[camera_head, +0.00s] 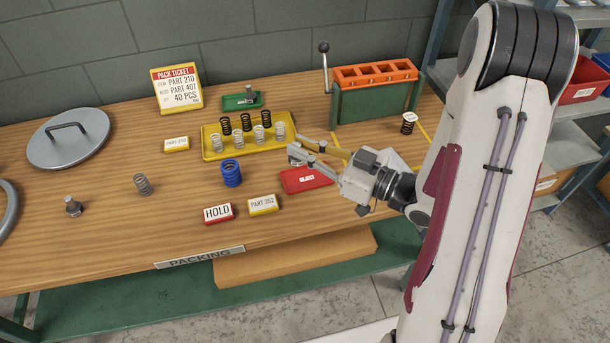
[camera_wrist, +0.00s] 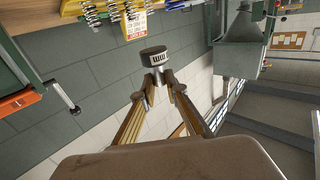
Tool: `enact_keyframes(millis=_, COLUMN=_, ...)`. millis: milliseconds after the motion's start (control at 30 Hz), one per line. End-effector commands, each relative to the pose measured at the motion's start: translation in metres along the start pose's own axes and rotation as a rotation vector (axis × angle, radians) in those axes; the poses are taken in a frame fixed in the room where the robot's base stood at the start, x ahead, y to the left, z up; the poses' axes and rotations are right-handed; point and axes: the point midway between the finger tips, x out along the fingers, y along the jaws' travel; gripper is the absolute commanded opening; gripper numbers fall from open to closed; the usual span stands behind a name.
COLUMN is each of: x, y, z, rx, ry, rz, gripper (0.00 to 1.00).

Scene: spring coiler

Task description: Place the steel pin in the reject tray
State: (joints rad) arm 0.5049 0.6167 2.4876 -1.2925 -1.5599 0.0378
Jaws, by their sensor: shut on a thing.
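My gripper (camera_head: 297,155) is shut on a short grey metal piece with a wide round head, which looks like the steel pin (camera_wrist: 154,56). In the wrist view my gripper (camera_wrist: 158,80) has its two fingertips closed around the narrow part below the head. The red reject tray (camera_head: 318,181) lies on the bench just below and in front of the fingertips, partly covered by my gripper. I cannot tell how high the piece is above it.
A yellow tray (camera_head: 213,155) with several springs stands behind left. A green tray (camera_head: 232,103) and an orange-topped rack (camera_head: 374,74) stand behind.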

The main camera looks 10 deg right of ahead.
Motion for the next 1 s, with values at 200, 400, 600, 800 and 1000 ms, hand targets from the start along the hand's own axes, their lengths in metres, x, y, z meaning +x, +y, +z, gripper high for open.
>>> enact_keyframes(millis=200, x=0.0, y=0.0, z=0.017, rx=0.004, ry=0.0, rz=0.0, gripper=0.0)
enact_keyframes(millis=400, x=0.0, y=0.0, z=0.035, rx=0.003, ry=0.0, rz=0.0, gripper=0.0)
enact_keyframes(millis=600, x=0.0, y=0.0, z=0.049, rx=0.001, ry=0.0, rz=0.0, gripper=0.0)
enact_keyframes(millis=800, x=0.0, y=0.0, z=0.054, rx=-0.001, ry=0.001, rz=0.0, gripper=0.0)
enact_keyframes(millis=1000, x=0.0, y=0.0, z=0.054, rx=-0.001, ry=0.001, rz=0.0, gripper=0.0)
